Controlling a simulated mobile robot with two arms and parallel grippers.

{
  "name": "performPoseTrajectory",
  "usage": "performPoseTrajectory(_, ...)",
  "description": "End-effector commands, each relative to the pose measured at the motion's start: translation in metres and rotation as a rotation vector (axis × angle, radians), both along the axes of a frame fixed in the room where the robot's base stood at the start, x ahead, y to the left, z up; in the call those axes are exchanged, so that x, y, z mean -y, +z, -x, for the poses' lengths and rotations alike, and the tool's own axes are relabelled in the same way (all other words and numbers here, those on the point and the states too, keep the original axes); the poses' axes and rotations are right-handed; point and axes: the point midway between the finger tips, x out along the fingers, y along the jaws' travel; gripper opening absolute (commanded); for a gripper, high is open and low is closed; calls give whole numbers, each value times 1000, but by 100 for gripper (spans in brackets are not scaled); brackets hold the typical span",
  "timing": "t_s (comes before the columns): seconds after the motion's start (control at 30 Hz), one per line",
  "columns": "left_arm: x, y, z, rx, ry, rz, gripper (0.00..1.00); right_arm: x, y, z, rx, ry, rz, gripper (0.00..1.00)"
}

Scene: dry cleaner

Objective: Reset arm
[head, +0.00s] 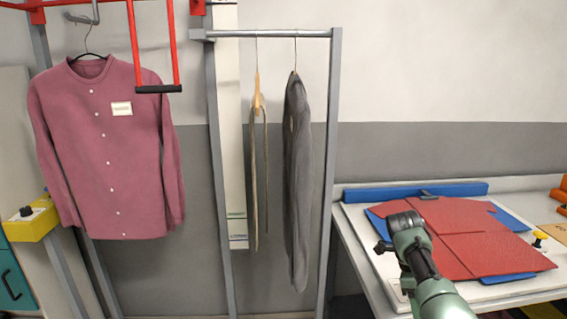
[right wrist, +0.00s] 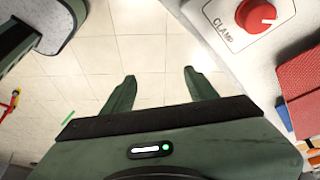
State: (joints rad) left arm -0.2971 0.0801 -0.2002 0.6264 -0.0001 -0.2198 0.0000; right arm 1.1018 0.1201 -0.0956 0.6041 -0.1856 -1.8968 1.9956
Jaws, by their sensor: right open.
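My right gripper (right wrist: 159,73) is open in the right wrist view, its two fingers apart with nothing between them. Pale floor tiles show beyond the fingers. In the head view my green right arm (head: 425,265) comes up from the bottom, in front of the pressing table; its fingers cannot be made out there. My left arm and gripper are not in view.
A work table (head: 350,240) with a folded red garment (head: 475,235) is at the right. The red clamp knob (right wrist: 256,15) is close to my right gripper. A pink shirt (head: 110,150) and grey garment (head: 298,180) hang from rails.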

Motion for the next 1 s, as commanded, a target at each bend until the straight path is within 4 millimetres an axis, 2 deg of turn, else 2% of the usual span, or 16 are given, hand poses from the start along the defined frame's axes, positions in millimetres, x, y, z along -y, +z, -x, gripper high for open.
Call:
performPoseTrajectory(0.27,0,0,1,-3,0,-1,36,-10,-55,18,-16,259,-48,58)
performPoseTrajectory(0.37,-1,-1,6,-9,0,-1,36,-16,-80,32,-24,397,-70,58)
performPoseTrajectory(0.47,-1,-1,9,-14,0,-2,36,-26,-110,54,-36,582,-98,58)
performPoseTrajectory(0.6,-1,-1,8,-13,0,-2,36,-46,-149,102,-51,909,-137,58)
performPoseTrajectory(0.73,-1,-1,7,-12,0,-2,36,-67,-170,155,-64,1218,-161,58)
performPoseTrajectory(0.87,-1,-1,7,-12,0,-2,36,-88,-174,213,-67,1519,-169,58)
performPoseTrajectory(1.0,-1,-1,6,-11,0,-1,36,-107,-163,262,-65,1772,-159,58)
